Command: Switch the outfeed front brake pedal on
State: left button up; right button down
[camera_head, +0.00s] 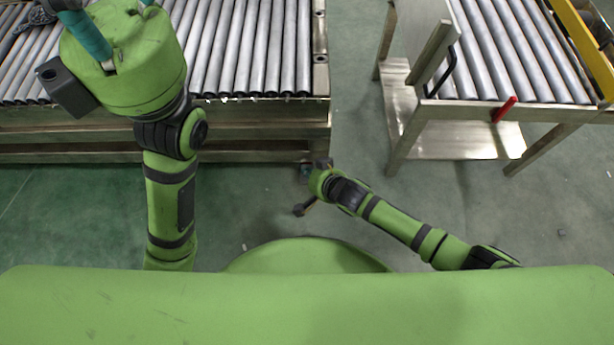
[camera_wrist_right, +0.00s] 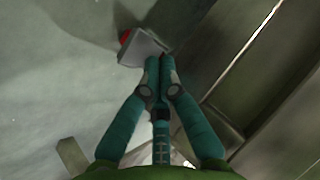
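A small grey pedal (camera_wrist_right: 142,48) with a red part at its left edge shows in the right wrist view, low by the floor beside a metal frame. I take it for the brake pedal; whether it is pressed I cannot tell. My right gripper (camera_wrist_right: 160,62) has its teal fingers together, with the tips at the pedal's near right edge; contact is unclear. In the head view my right gripper (camera_head: 305,173) points down near the conveyor's lower right corner, mostly hidden by its wrist. My left gripper (camera_head: 92,38) is raised over the rollers at upper left, its fingertips not clear.
A roller conveyor (camera_head: 262,104) fills the upper left. A roller cart (camera_head: 470,106) with a red handle (camera_head: 505,109), a lower shelf and legs stands at right. Green-grey floor (camera_head: 352,110) lies open between them.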

jog(key=shift+f, duration=0.15)
jog(key=shift+f, duration=0.3)
dwell(0.4)
jog(key=shift+f+b, duration=0.7)
jog(key=shift+f, duration=0.15)
dwell(0.6)
jog(key=shift+r, duration=0.2)
notch_tip(320, 180, up, 2)
jog(key=p, duration=0.2)
jog(key=shift+r+p, duration=0.15)
jog(key=shift+p, duration=0.25)
